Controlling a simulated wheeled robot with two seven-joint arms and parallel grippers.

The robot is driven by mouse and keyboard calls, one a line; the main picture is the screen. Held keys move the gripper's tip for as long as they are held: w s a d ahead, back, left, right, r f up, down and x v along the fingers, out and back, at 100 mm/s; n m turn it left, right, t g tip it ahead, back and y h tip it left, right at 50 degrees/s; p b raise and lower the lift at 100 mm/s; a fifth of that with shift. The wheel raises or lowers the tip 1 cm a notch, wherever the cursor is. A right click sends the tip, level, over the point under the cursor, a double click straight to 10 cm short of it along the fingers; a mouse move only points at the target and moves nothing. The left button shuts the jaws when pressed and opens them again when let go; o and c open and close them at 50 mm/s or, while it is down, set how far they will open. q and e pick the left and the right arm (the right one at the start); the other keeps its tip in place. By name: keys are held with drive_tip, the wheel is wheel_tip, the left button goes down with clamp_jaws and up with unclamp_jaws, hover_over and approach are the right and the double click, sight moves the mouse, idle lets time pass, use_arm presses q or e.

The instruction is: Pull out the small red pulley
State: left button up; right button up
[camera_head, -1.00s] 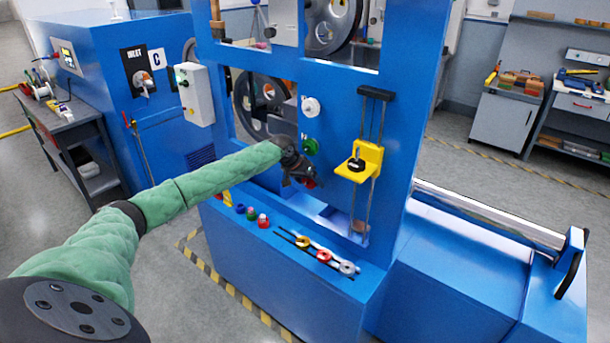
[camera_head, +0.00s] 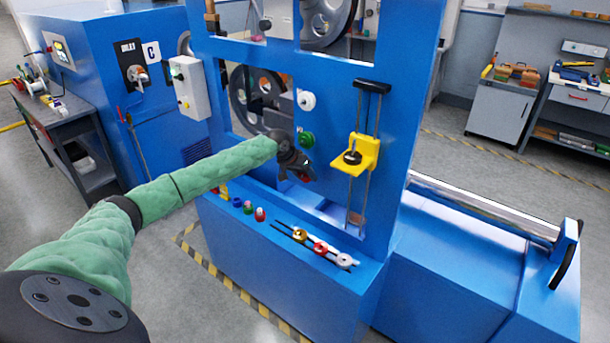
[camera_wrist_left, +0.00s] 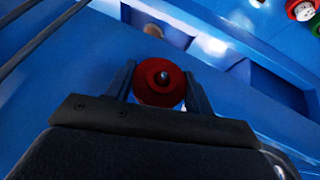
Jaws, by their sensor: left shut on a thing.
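The small red pulley (camera_wrist_left: 162,84) is between the two fingers of my left gripper (camera_wrist_left: 160,92) in the left wrist view, with a dark hub at its centre. The gripper is shut on it. In the head view my left gripper (camera_head: 301,172) is in front of the blue machine panel, below the green pulley (camera_head: 306,138). Only a bit of red (camera_head: 305,179) shows at its fingers there. I cannot tell whether the pulley still touches its mount. My right gripper is not in view.
A white pulley (camera_head: 306,101) is above the green one. A yellow bracket (camera_head: 364,155) on two rods is to the right. Below is a ledge with yellow, red and white pulleys (camera_head: 344,261) along slots and several coloured knobs (camera_head: 260,214) to the left.

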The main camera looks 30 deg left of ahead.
use_arm(q)
drive_tip(key=shift+s+a+p, duration=0.15)
drive_tip(key=shift+s+p, duration=0.9)
drive_tip(key=shift+s, duration=0.65)
idle(0.7)
drive_tip(key=shift+s+p, duration=0.55)
drive_tip(key=shift+s, duration=0.45)
drive_tip(key=shift+s+a, duration=0.1)
drive_tip(key=shift+s+a+p, duration=0.1)
drive_tip(key=shift+s+p, duration=1.1)
drive_tip(key=shift+s, duration=0.7)
